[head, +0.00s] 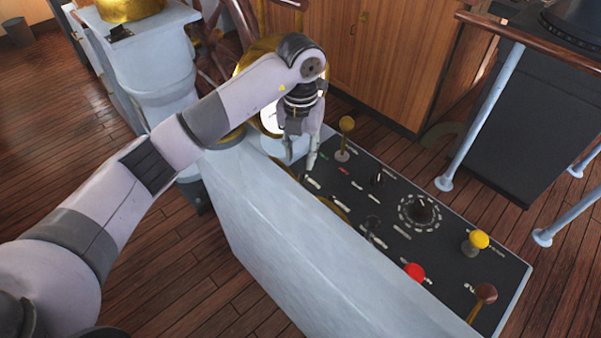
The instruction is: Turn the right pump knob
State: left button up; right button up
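The black control panel (450,262) lies on top of a pale console and carries several knobs and levers. A small black knob (377,179) sits near its far edge, and another dark knob (373,224) sits nearer the front edge. A larger round black dial (421,210) with a marked ring is in the middle. The labels are too small to read, so I cannot tell which is the right pump knob. My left gripper (300,162) points down over the panel's left end, its fingers apart and empty, left of these knobs. My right gripper is not in view.
A brass-topped lever (346,125) stands just right of my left gripper. A yellow-topped lever (479,240), a red knob (413,272) and a brown-topped lever (484,294) stand at the panel's right. Railings (490,115) rise beyond it. Wooden cabinets (385,60) stand behind.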

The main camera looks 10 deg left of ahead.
aim_at(300, 179)
pick_arm(q)
notch_tip(300, 179, down, 8)
jog(key=shift+r+p, duration=0.25)
jog(key=shift+p, duration=0.6)
jog(key=shift+f, duration=0.6)
jog(key=shift+c, duration=0.6)
grip_shut()
